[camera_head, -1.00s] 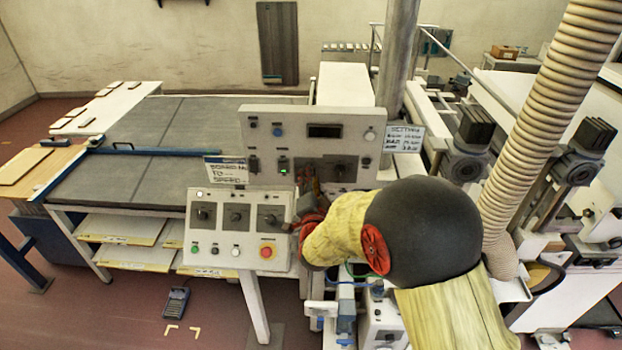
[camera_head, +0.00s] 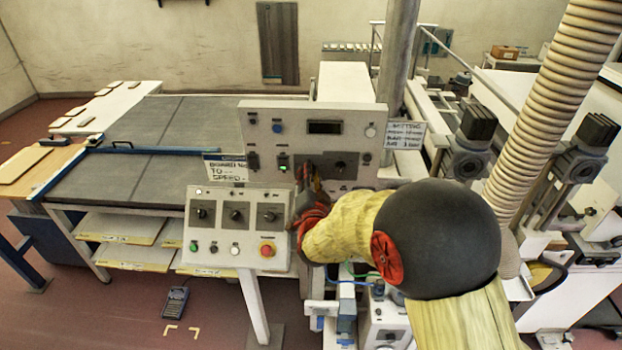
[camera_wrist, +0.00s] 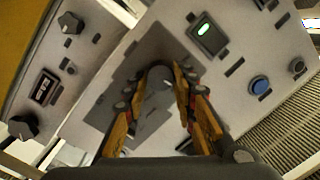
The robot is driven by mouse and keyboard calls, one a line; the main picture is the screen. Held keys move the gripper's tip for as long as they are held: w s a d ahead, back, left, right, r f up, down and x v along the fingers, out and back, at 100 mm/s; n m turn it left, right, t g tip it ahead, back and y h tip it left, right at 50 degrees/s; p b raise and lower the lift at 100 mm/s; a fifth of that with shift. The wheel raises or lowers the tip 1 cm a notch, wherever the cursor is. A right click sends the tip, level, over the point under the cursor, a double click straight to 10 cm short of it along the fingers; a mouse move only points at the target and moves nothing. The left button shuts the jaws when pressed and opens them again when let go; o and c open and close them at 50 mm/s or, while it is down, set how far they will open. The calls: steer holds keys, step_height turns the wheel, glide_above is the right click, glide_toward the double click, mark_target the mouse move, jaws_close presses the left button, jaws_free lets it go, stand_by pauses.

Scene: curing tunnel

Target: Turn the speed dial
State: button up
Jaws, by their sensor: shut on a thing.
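The dark grey dial (camera_wrist: 158,80) stands on a grey plate and sits between the fingers of my gripper (camera_wrist: 155,85) in the wrist view. The fingers are shut on its sides. In the head view my gripper (camera_head: 309,182) reaches the left part of the dark plate on the upper control panel (camera_head: 258,112), and it hides the held dial there. Another black knob (camera_head: 340,167) shows on the same plate, to the right of the gripper. The dial's pointer and scale cannot be read.
A lower panel (camera_head: 203,262) carries several knobs and a red emergency button (camera_head: 267,249). A lit green switch (camera_wrist: 207,34) and a blue button (camera_wrist: 259,86) are near my fingers. A ribbed hose (camera_head: 540,120) and a steel post (camera_head: 394,70) stand close to my arm.

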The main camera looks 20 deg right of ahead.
steer(key=shift+a+r+n+g+h+b, duration=0.1)
steer(key=shift+n+g+h+b, duration=0.15)
steer(key=shift+n, duration=2.5)
steer(key=shift+a+r+n+g+h+b, duration=0.15)
steer(key=shift+n+g, duration=0.2)
steer(key=shift+n, duration=2.4)
steer(key=shift+f, duration=0.15)
steer(key=o, duration=1.1)
steer(key=shift+o, duration=0.3)
steer(key=v, duration=1.2)
